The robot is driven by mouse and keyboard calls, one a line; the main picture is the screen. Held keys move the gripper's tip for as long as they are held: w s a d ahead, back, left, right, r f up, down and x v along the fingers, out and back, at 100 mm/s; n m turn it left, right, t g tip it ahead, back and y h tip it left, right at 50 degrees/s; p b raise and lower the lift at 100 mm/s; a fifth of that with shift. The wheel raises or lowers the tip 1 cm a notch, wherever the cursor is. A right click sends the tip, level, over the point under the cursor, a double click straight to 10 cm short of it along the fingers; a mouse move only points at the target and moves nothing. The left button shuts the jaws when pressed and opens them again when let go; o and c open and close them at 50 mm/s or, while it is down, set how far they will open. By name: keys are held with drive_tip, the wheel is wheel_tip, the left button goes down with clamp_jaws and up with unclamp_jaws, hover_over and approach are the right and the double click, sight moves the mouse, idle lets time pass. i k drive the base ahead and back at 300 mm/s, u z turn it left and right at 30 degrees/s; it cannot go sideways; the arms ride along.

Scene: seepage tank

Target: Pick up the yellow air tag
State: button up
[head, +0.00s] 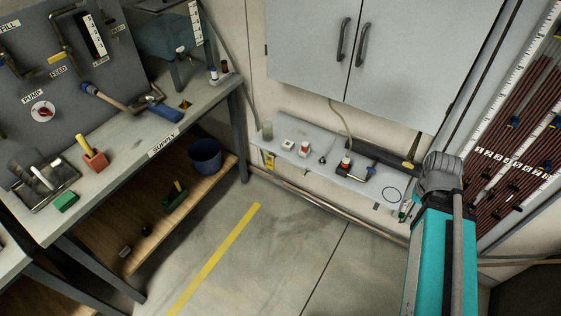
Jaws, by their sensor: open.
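A small yellow tag (268,160) with a dark mark hangs at the left end of the narrow wall shelf (377,193), just below its top. Its print is too small to read, so I cannot tell whether it says air. Another small yellow piece (57,59) sits on the grey panel above the FEED label; it is also too small to read. My gripper is not in view. Only a teal and grey part of my own body shows at the lower right, to the right of the tag and apart from it.
The shelf holds a cup (267,130), small white blocks and fittings below a grey cabinet (380,50). A workbench (120,155) runs along the left, with a blue bucket (205,155) on its lower board. The floor (270,250) between is clear, with a yellow stripe.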

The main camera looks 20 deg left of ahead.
sight(269, 164)
drive_tip(key=z, duration=0.9)
drive_tip(key=k, duration=0.95)
drive_tip(key=u, duration=1.1)
drive_tip(key=i, duration=0.25)
drive_tip(key=u, duration=0.2)
